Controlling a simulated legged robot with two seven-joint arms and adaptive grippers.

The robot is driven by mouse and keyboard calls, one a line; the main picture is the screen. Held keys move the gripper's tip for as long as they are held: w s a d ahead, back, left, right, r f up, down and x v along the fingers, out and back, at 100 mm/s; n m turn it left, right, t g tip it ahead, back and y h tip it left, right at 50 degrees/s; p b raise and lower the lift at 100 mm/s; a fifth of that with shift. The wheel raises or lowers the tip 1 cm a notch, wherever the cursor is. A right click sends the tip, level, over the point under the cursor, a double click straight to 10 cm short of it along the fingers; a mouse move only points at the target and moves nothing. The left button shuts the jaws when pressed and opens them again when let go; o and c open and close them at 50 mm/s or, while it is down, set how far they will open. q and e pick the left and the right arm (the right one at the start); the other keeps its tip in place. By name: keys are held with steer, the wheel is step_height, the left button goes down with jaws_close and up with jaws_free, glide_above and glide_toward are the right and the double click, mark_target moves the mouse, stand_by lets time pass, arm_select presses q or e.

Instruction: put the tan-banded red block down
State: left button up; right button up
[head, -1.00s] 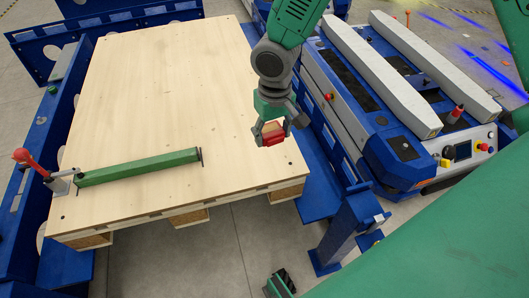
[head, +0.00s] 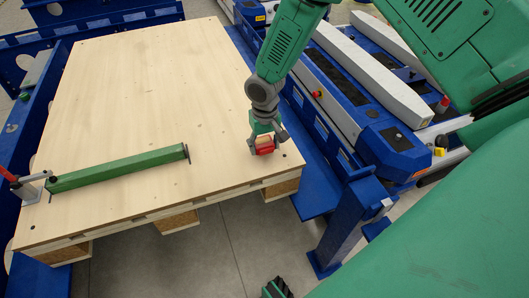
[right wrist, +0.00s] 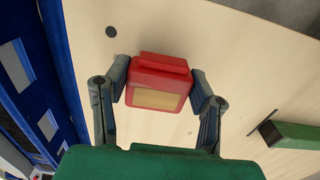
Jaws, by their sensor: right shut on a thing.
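The tan-banded red block (head: 265,151) is between the fingers of my right gripper (head: 266,143), at the near right part of the pale wooden board (head: 140,110). In the right wrist view the red block (right wrist: 158,82) shows its tan face, with one finger of the right gripper (right wrist: 160,88) closed against each side. The block is low over the board or touching it; I cannot tell which. My left gripper is not in view.
A green bar (head: 118,168) lies across the board to the left, by a red-handled lever (head: 10,176). A blue lift cart (head: 390,150) with pale rails stands to the right. The board between bar and block is clear.

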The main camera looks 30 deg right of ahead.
steer(key=shift+f, duration=0.95)
steer(key=shift+d+f+b, duration=0.15)
steer(key=shift+f+b, duration=0.1)
steer(key=shift+b, duration=0.05)
steer(key=shift+d, duration=0.2)
steer(key=o, duration=1.2)
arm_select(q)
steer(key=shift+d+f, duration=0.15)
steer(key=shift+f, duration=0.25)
arm_select(e)
steer(key=shift+o, duration=0.2)
steer(key=shift+a, duration=0.15)
steer(key=shift+r, duration=0.1)
